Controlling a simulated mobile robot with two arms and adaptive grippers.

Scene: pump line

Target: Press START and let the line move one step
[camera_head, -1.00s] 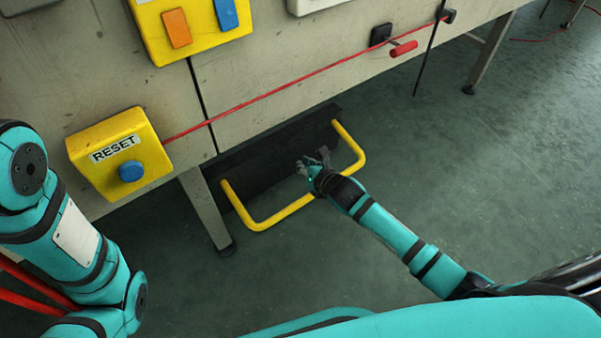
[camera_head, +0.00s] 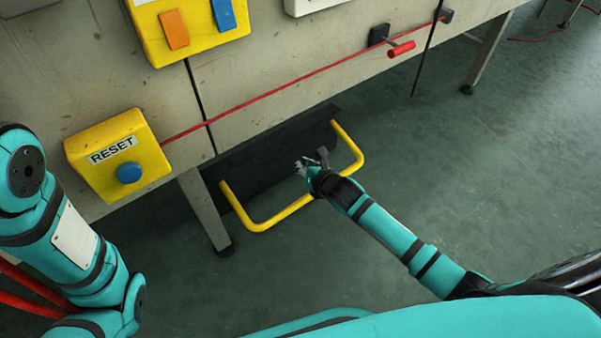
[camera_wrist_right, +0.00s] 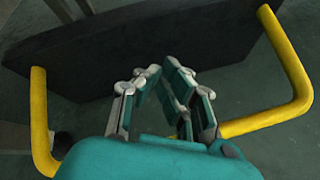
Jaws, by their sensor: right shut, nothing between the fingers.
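No button marked START can be read in the head view. A yellow box (camera_head: 180,51) at the top edge carries an orange button (camera_head: 174,29) and a blue button (camera_head: 223,14); its label is cut off. A lower yellow box (camera_head: 97,173) is marked RESET and has a round blue button (camera_head: 129,173). My right gripper (camera_head: 303,163) is shut and empty, over the yellow bar (camera_head: 280,217) below the line and away from both boxes. It also shows in the right wrist view (camera_wrist_right: 160,70). My left arm shows at the left; its gripper is out of view.
A dark plate (camera_head: 250,165) lies behind the yellow bar. Table legs (camera_head: 205,210) stand at the left and far right.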

